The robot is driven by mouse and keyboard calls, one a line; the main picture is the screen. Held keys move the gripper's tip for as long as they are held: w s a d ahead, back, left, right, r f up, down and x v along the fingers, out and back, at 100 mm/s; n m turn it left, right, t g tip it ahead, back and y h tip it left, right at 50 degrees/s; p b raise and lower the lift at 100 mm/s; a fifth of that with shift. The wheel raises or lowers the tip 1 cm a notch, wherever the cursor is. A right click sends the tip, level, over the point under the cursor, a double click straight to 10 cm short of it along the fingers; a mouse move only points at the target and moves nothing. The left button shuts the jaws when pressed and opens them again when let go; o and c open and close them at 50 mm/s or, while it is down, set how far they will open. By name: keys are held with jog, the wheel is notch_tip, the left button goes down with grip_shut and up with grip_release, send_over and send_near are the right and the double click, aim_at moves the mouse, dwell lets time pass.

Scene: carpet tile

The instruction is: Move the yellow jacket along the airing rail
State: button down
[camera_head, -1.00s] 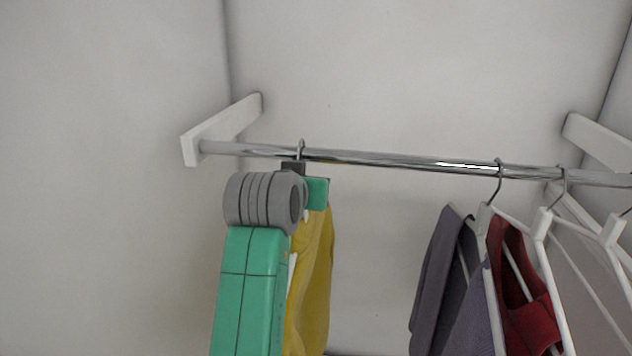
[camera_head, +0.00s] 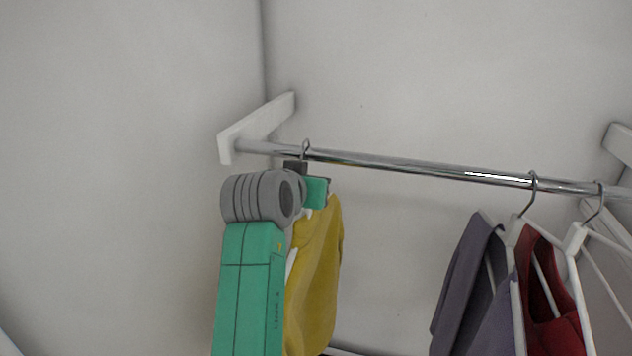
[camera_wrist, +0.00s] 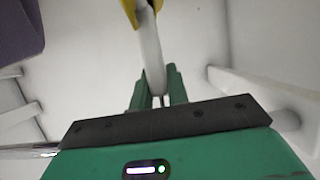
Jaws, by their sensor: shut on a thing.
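The yellow jacket (camera_head: 318,270) hangs on a white hanger near the left end of the chrome airing rail (camera_head: 420,168). The hanger's metal hook (camera_head: 306,148) shows at the rail, above my gripper (camera_head: 315,192). My arm hides the jacket's left side and most of the hanger. In the wrist view, my gripper (camera_wrist: 158,90) has its two green fingers shut on the white hanger (camera_wrist: 151,50). A small piece of the yellow jacket (camera_wrist: 130,10) shows at the top edge there.
A white bracket (camera_head: 255,128) holds the rail's left end, a short gap left of the hook. To the right hang a grey-purple garment (camera_head: 462,275) and a red garment (camera_head: 545,300) on white hangers. The rail between them and the jacket is empty.

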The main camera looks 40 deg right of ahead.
jog(key=w+a+p, duration=0.1)
jog(key=w, duration=0.1)
jog(key=w+a, duration=0.2)
jog(key=shift+w+a+r+p, duration=0.1)
jog(key=shift+w+r+p, duration=0.05)
jog(key=shift+p, duration=0.2)
jog(key=shift+f, duration=0.3)
dwell(0.4)
jog(key=c, duration=1.3)
grip_release()
jog(key=b+v, duration=0.3)
jog(key=v, duration=0.4)
jog(key=shift+s+a+r, duration=0.1)
jog(key=shift+s+a, duration=0.2)
